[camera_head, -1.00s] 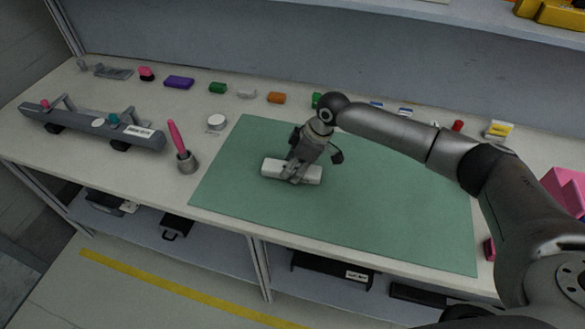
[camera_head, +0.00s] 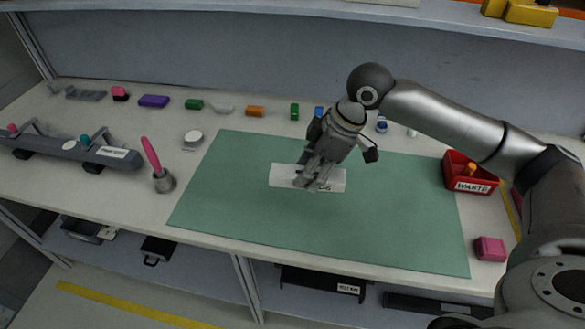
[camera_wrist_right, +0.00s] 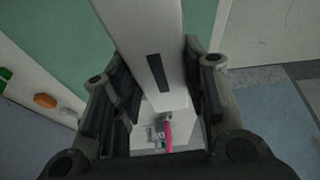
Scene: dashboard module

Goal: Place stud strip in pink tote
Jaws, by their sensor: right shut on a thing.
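A white strip (camera_head: 284,176), which I take for the stud strip, is held in my right gripper (camera_head: 316,178) over the green mat (camera_head: 400,215). Its broad face with dark print shows to the camera, partly covered by the fingers. In the wrist view the white strip (camera_wrist_right: 145,35) with a dark rectangle on it runs between the gripper's two fingers (camera_wrist_right: 158,95). The pink tote cannot be seen now. My left gripper is out of view.
A red bin marked WASTE (camera_head: 468,184) and a small pink block (camera_head: 489,248) are right of the mat. Several small coloured blocks line the back.

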